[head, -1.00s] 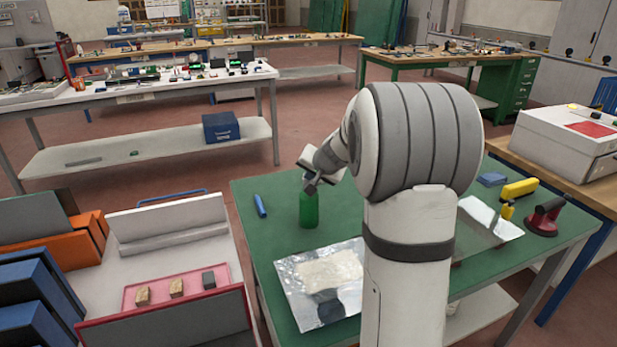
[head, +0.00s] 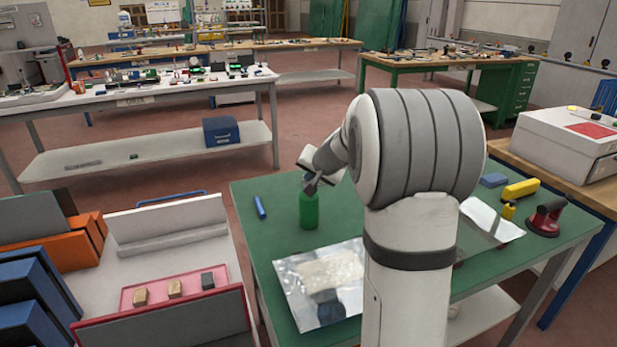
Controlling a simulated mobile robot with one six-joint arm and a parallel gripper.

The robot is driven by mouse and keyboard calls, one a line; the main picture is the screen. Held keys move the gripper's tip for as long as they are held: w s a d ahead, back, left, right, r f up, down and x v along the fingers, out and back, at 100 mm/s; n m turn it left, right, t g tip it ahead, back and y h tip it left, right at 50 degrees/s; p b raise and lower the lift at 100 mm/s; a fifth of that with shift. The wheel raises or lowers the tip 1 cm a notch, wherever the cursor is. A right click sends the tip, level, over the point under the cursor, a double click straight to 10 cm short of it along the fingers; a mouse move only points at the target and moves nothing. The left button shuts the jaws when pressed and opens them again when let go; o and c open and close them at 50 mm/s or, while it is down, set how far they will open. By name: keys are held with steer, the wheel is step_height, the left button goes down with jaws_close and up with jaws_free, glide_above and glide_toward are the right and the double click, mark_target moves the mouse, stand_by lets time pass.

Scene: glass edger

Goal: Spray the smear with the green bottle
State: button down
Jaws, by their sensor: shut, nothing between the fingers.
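The green bottle (head: 309,211) stands upright on the green-topped table (head: 270,236), near its far left part. My gripper (head: 311,186) is shut and sits right at the bottle's top, partly covering it. I cannot tell whether it touches the bottle. A glass pane (head: 485,228) seems to stand at the right of the table, partly behind my arm. I cannot make out a smear in this view; my arm hides much of the table's middle.
A blue marker-like item (head: 259,207) lies left of the bottle. A clear sheet or bag (head: 290,270) lies in front. A yellow tool (head: 520,189), a small yellow bottle (head: 508,211) and a red suction cup (head: 545,218) are at the right. A pink tray (head: 128,300) holds small blocks.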

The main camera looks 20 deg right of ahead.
steer(key=shift+w+r+p, duration=0.1)
steer(key=shift+r+p, duration=2.05)
steer(key=shift+r, duration=0.35)
stand_by(0.7)
